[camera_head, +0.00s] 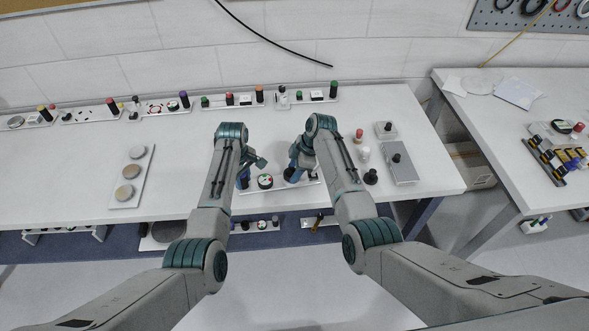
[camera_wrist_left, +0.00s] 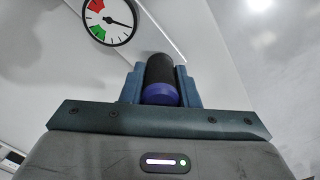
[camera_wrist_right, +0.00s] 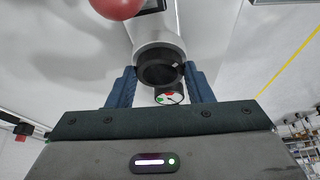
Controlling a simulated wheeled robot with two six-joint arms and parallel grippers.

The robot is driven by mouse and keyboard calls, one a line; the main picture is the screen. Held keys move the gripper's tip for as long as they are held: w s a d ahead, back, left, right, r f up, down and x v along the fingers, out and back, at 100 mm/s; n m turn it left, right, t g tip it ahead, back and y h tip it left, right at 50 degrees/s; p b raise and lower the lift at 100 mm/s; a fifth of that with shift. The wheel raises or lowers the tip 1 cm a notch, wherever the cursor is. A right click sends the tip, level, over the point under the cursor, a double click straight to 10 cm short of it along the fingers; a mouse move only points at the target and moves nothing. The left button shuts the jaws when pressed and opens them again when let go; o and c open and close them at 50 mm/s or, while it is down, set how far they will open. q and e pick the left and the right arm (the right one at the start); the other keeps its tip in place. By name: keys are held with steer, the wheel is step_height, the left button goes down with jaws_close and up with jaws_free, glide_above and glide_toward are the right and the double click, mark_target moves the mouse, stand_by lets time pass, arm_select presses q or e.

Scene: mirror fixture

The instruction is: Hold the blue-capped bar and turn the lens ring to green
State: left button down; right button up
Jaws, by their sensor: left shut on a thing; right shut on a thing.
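A black bar (camera_wrist_left: 160,70) with a blue-purple cap (camera_wrist_left: 160,95) stands between the fingers of my left gripper (camera_wrist_left: 160,88), which is shut on it. In the head view my left gripper (camera_head: 246,174) is at the left of the white fixture plate (camera_head: 283,202). My right gripper (camera_wrist_right: 160,88) is shut on a black lens ring (camera_wrist_right: 160,70) at the end of a pale barrel (camera_wrist_right: 157,40). In the head view my right gripper (camera_head: 294,170) is right of the dial (camera_head: 265,182). In the left wrist view the dial (camera_wrist_left: 110,20) has red and green sectors; its needle points into the white part.
Bottles and a grey box (camera_head: 400,168) stand right of my right arm. Several small fixtures line the table's back edge. A red ball (camera_wrist_right: 117,8) shows in the right wrist view.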

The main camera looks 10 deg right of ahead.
steer(key=m+t, duration=0.1)
steer(key=m, duration=0.4)
steer(key=shift+s+a+t+h, duration=0.1)
steer(key=shift+s+t+h, duration=0.1)
steer(key=shift+t+h, duration=0.15)
steer(key=shift+s+m+t+h, duration=0.1)
steer(key=shift+m+t+h, duration=0.45)
steer(key=shift+m, duration=1.45)
steer(key=o, duration=1)
steer(key=v, duration=1.2)
steer(key=shift+s, duration=0.2)
